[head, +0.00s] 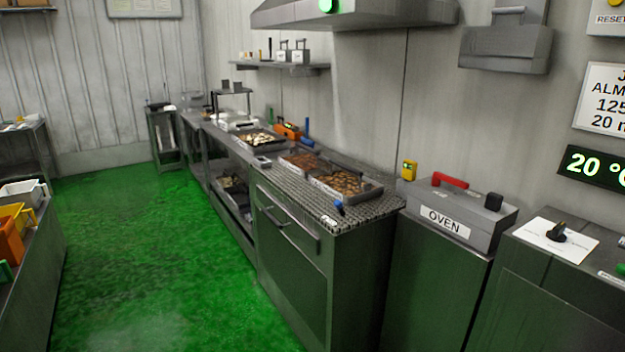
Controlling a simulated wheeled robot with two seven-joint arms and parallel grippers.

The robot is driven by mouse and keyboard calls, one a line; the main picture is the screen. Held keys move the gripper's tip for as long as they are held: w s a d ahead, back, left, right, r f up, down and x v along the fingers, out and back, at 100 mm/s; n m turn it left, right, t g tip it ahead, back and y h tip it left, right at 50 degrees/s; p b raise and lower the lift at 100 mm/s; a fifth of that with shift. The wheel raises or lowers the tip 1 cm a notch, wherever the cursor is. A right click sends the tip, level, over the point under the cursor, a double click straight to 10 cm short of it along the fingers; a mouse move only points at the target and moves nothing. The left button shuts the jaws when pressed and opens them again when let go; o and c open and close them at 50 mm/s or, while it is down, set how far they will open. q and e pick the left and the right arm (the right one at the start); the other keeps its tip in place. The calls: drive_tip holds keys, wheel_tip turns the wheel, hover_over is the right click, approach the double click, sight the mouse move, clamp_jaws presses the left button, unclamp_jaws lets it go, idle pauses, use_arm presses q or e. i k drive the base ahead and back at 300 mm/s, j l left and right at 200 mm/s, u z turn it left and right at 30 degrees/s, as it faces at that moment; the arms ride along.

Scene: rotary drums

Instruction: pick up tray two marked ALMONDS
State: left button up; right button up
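A shallow metal tray (371,192) of brown, nut-like pieces sits at the near end of the speckled counter top (352,213). A second tray (284,161) with reddish-brown contents sits just beyond it. A third tray (243,142) with paler pieces is farther along the counter. A small white tag (328,220) lies near the front edge by the nearest tray. It is too small to read, and I cannot tell which tray is marked ALMONDS. Neither of my grippers is in view.
An oven box (446,221) with a red handle stands right of the counter. A wall sign (603,98) partly reads "ALM". A hood (355,14) hangs above. A bench with coloured bins (10,238) is at left. The green floor (160,255) between is clear.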

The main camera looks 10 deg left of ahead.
sight(310, 160)
drive_tip(key=i+j, duration=0.1)
drive_tip(key=j, duration=0.3)
drive_tip(key=i+j, duration=0.15)
drive_tip(key=j, duration=0.3)
drive_tip(key=i+j, duration=0.1)
drive_tip(key=j, duration=0.3)
drive_tip(key=i+j, duration=0.1)
drive_tip(key=j, duration=0.3)
